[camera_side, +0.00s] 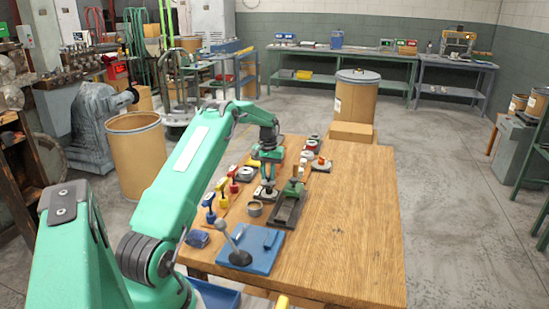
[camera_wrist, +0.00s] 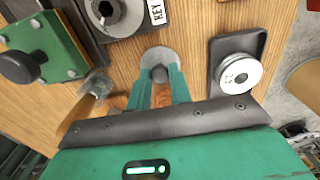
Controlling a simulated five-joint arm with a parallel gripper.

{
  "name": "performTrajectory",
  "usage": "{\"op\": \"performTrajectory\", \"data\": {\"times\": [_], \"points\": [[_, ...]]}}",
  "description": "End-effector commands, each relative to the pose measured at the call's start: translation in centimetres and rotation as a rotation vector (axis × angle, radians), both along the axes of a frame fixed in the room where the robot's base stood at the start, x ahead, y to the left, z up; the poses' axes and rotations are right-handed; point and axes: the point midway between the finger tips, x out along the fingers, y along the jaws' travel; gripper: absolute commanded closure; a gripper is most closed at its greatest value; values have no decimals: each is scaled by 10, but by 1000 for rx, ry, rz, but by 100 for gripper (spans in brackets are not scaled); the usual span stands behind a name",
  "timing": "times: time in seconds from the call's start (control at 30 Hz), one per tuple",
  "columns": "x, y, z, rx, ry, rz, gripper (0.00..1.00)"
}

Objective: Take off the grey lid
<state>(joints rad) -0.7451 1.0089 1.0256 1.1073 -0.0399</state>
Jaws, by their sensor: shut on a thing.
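The grey lid (camera_wrist: 156,54) is a round disc with a darker knob at its middle, seen in the wrist view. My gripper (camera_wrist: 159,76) is shut on the lid's knob, its two green fingers closing from either side. In the side view my gripper (camera_side: 268,181) points down over the work table, with the grey lid (camera_side: 265,193) beneath its fingertips. What lies under the lid is hidden, and I cannot tell how high the lid is above the table.
A green-topped fixture (camera_side: 290,198) stands right beside my gripper. The table's right side (camera_side: 350,220) is clear.

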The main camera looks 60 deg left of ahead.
Motion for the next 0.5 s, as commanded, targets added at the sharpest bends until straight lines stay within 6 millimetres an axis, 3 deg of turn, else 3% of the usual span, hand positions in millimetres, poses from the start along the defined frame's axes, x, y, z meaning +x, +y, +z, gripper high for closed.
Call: {"op": "performTrajectory", "data": {"times": [0.37, 0.4, 0.5], "points": [[0, 0, -3, 0, 0, 0, 92], [0, 0, -3, 0, 0, 0, 74], [0, 0, -3, 0, 0, 0, 54]]}}
